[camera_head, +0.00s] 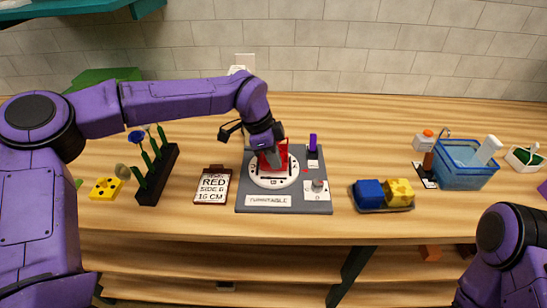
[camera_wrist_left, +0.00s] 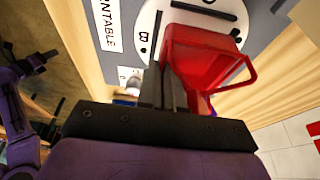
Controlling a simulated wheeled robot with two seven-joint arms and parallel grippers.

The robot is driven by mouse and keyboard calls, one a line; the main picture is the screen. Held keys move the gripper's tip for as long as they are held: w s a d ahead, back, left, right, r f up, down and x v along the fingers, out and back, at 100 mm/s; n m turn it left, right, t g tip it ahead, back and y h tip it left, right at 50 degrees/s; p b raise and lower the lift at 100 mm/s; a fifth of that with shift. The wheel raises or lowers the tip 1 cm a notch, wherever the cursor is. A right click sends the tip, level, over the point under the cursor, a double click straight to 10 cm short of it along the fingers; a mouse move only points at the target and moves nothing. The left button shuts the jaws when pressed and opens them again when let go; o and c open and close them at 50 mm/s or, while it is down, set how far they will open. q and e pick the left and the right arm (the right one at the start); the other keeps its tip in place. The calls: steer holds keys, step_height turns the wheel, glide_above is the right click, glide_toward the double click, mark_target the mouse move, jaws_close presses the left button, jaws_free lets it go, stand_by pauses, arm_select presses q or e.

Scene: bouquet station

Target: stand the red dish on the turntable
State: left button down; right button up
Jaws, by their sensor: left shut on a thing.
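The red dish (camera_head: 283,148) is at the white disc of the turntable (camera_head: 258,180), partly hidden by my left gripper. In the left wrist view the red dish (camera_wrist_left: 195,58) shows a boxy body and a loop handle, over the disc (camera_wrist_left: 150,18) with its black slots. My left gripper (camera_head: 270,158) comes down from above and is shut on the dish; its fingers also show in the left wrist view (camera_wrist_left: 163,85). I cannot tell whether the dish touches the disc. My right arm shows at the lower right, but its gripper is out of view.
A clipboard (camera_head: 213,185) reading "RED SIDE B 16 CM" lies left of the grey base (camera_head: 243,195). A dark flower rack (camera_head: 157,177) stands further left. A tray with blue and yellow blocks (camera_head: 384,196) and a blue basket (camera_head: 462,172) are to the right.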

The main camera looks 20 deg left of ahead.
arm_select(q)
steer(key=c, duration=0.8)
jaws_free()
steer(key=shift+r+p, duration=2)
steer(key=shift+r, duration=1.5)
steer(key=shift+r, duration=0.1)
